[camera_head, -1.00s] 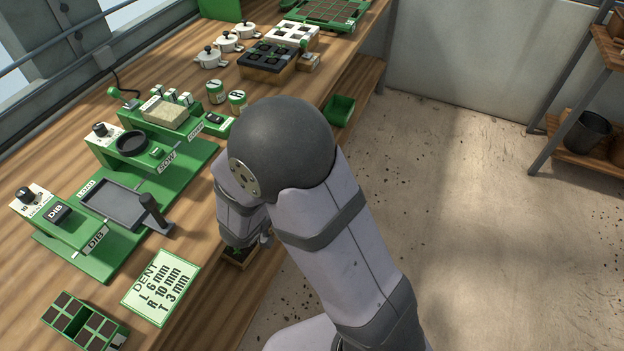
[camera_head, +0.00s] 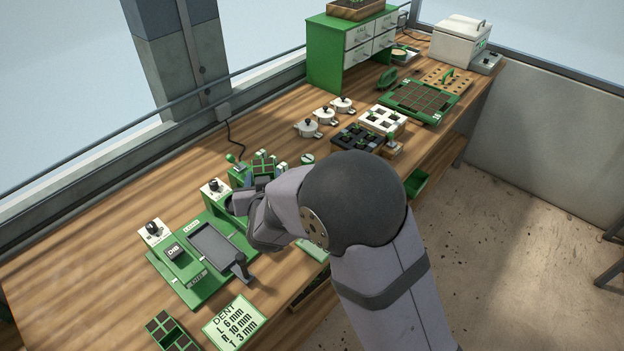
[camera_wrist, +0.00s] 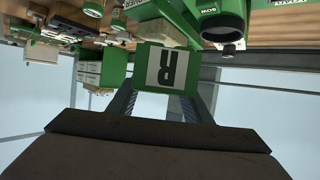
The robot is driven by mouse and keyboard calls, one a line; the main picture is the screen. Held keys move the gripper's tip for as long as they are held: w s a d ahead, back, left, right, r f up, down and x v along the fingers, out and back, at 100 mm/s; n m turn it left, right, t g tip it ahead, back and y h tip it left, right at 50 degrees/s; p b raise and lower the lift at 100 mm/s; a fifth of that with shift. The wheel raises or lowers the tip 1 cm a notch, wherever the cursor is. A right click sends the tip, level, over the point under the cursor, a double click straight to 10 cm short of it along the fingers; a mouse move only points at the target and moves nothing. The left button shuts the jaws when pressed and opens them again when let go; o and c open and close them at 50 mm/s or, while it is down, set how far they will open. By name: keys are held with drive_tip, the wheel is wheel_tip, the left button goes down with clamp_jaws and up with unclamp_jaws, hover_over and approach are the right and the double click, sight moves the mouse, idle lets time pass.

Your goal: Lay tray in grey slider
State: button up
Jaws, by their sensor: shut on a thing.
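The grey slider (camera_head: 212,240) is a flat, empty tray-shaped plate with a dark handle (camera_head: 241,268), on the green DIB station (camera_head: 180,268). My gripper (camera_wrist: 165,95) is shut on a green tray (camera_wrist: 143,68) whose end bears a white label with an upside-down R in the wrist view. In the head view my arm hides the fingers and part of the stations behind. The tray is held up, apart from the slider.
A dark SOW cup (camera_wrist: 222,28) sits close to the held tray. Another green tray (camera_head: 172,333) and a DENT card (camera_head: 234,322) lie at the near end. White pots (camera_head: 324,116), a dark tray (camera_head: 358,137) and a green drawer cabinet (camera_head: 352,52) stand farther along.

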drive_tip(key=s+a+f+n+g+y+p, duration=0.1)
drive_tip(key=s+a+f+n+g+y, duration=0.1)
drive_tip(key=a, duration=0.5)
drive_tip(key=s+a+f+n+g+y+p, duration=0.1)
drive_tip(key=s+a+f+n+y, duration=0.1)
drive_tip(key=s+a+n+y, duration=0.2)
drive_tip(key=a+n+y, duration=0.2)
drive_tip(key=a, duration=0.2)
drive_tip(key=shift+s+a+f+g+p, duration=0.2)
drive_tip(key=shift+a+f+g+p, duration=0.1)
drive_tip(key=shift+f+g, duration=0.1)
drive_tip(key=shift+f, duration=0.1)
